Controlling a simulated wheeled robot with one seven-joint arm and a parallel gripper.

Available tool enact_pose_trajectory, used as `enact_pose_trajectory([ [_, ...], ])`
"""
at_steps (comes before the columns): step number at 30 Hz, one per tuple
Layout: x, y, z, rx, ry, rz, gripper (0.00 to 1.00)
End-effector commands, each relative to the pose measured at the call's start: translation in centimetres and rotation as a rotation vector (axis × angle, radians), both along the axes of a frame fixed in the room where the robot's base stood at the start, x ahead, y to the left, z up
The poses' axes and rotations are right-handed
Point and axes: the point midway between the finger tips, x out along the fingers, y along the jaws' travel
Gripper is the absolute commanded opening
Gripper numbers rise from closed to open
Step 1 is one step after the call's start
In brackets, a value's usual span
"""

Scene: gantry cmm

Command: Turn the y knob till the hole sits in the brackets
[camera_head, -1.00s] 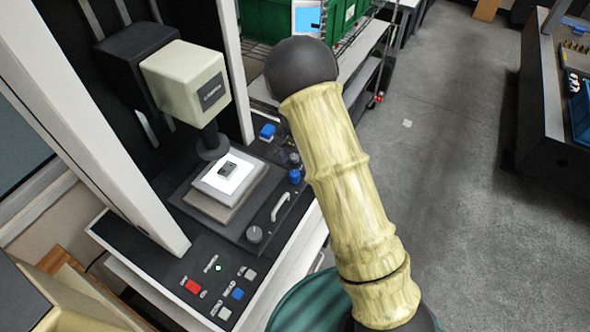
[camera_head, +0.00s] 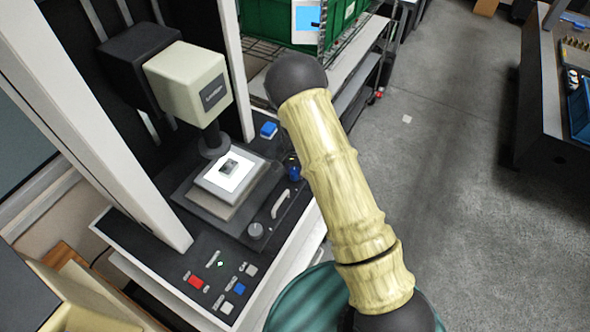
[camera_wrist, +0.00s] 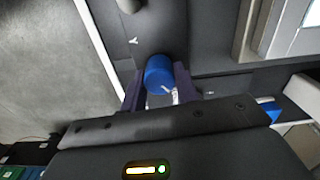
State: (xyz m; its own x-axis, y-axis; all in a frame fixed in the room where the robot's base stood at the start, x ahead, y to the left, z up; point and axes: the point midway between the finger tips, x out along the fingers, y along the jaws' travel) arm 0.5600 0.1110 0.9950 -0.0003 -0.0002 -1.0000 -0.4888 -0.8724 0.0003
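The blue y knob (camera_wrist: 159,72) with a white pointer mark shows in the wrist view, beside a white letter Y on the dark panel. My gripper (camera_wrist: 160,82) has a finger close against each side of it, with no clear gap, and looks shut on it. In the head view the y knob (camera_head: 294,172) shows beside my arm, which hides most of my gripper. The stage (camera_head: 205,208) carries a lit white plate (camera_head: 215,185) with a small dark part (camera_head: 230,165) under the probe head (camera_head: 188,82). A small blue screen (camera_head: 308,18) is at the top, its marks too small to read.
A grey knob (camera_head: 256,230) and a pale handle (camera_head: 280,204) sit on the stage front. A red button (camera_head: 196,282) and blue button (camera_head: 239,289) are on the panel. A green bin (camera_head: 270,20) stands behind; open floor (camera_head: 440,200) lies to the right.

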Motion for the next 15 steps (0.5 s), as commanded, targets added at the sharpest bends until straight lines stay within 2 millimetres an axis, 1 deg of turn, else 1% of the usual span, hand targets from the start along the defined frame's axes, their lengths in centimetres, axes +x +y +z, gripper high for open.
enact_pose_trajectory([
  [1,0.01,0.03,0.02,0.000,0.000,0.000,0.11],
  [2,0.01,0.03,0.02,0.000,0.000,0.000,0.07],
  [10,0.03,0.04,-0.01,0.001,0.000,0.018,0.08],
  [15,0.05,0.05,-0.10,0.001,-0.002,0.070,0.08],
])
